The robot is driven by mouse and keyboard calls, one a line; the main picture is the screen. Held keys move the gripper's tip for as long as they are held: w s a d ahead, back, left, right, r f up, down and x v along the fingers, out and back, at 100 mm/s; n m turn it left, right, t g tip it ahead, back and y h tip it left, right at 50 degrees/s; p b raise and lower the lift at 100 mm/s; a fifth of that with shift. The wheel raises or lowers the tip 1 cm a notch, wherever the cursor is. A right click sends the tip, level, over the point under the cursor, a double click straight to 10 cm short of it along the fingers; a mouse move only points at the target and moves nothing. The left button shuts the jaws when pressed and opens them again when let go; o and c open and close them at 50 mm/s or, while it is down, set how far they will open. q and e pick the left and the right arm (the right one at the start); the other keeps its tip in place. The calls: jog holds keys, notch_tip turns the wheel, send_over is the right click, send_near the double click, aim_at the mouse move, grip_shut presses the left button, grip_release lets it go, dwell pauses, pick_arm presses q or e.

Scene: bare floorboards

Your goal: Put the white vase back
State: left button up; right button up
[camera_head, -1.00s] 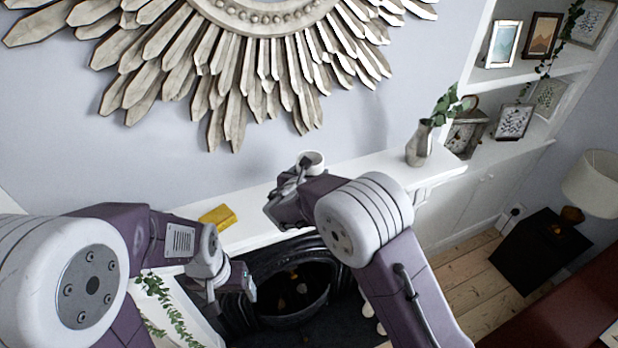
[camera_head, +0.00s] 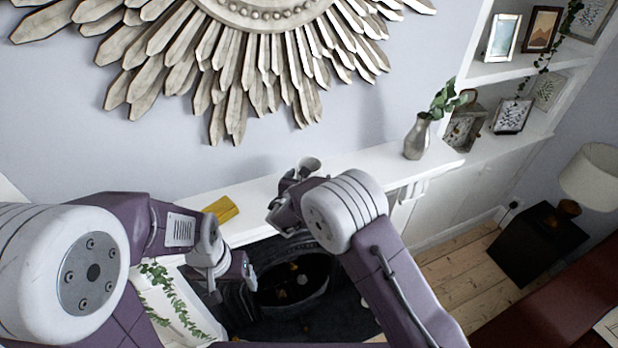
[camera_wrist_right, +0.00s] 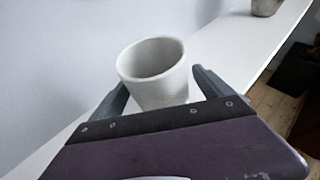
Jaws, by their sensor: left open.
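The white vase (camera_head: 309,164) is a small tapered cup with an open rim, at the mantel's back edge in the head view. In the right wrist view the vase (camera_wrist_right: 156,78) sits between the two fingers, its rim facing up and leaning slightly. My left gripper (camera_head: 243,272) is open and empty, low in front of the fireplace and away from the vase.
A yellow block (camera_head: 222,209) lies on the mantel left of the vase. A grey vase with leaves (camera_head: 417,138) stands near its right end. Shelves with frames (camera_head: 503,38) are at right. The dark fireplace (camera_head: 292,285) opens below. The mantel between the two vases is clear.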

jog(key=shift+w, duration=0.1)
jog(key=shift+r, duration=0.2)
jog(key=b+v, duration=0.3)
jog(key=v, duration=0.9)
